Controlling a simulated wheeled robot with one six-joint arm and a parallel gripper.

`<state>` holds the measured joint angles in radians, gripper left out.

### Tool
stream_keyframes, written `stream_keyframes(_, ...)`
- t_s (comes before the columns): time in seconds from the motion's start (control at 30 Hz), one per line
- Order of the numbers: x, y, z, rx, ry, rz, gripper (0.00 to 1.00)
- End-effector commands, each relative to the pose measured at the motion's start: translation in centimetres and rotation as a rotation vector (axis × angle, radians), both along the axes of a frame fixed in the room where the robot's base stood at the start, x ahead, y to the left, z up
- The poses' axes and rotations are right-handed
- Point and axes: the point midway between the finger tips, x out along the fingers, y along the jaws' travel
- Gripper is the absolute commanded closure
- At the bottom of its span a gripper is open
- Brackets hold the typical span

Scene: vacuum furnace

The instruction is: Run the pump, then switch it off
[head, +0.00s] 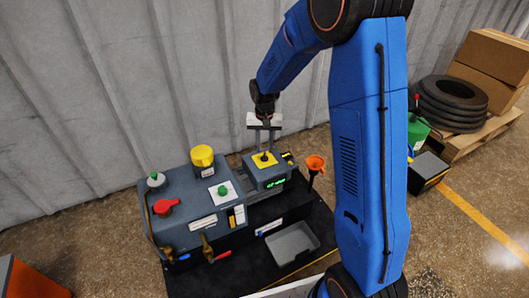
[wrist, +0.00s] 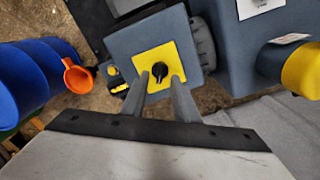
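The pump's black rotary knob (wrist: 159,70) sits on a yellow plate (wrist: 145,58) on top of a blue-grey switch box (wrist: 120,45). In the head view the knob (head: 264,157) is at the centre, above a lit green display (head: 276,183) too small to read. My gripper (wrist: 161,76) points down at the plate, its two fingers apart, one on each side of the knob. Gaps show between the knob and both fingers. In the head view my gripper (head: 263,147) is right above the plate; I cannot tell whether the fingertips reach down beside the knob.
A larger blue-grey unit (head: 180,225) stands left, with a yellow cap (head: 202,156), a red handle (head: 166,206) and a green button (head: 222,190). An orange funnel (head: 316,163) stands close right of the switch box. A grey tray (head: 292,246) lies in front.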

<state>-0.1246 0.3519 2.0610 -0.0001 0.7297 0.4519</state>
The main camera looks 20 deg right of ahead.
Motion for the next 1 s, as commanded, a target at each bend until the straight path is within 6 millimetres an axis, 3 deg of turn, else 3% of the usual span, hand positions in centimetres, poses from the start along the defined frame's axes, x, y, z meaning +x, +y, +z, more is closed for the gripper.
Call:
stream_keyframes(0.23, 0.0, 0.0, -2.7, 0.000, 0.000, 0.000, 0.73)
stream_keyframes(0.63, 0.0, 0.0, -3.3, 0.001, -0.001, 0.000, 0.73)
stream_keyframes(0.73, 0.0, 0.0, -3.3, 0.001, -0.001, 0.000, 0.97)
stream_keyframes(0.77, 0.0, 0.0, -3.2, 0.001, -0.001, 0.000, 1.00)
stream_keyframes(1.0, 0.0, 0.0, -3.2, 0.001, -0.001, 0.005, 1.00)
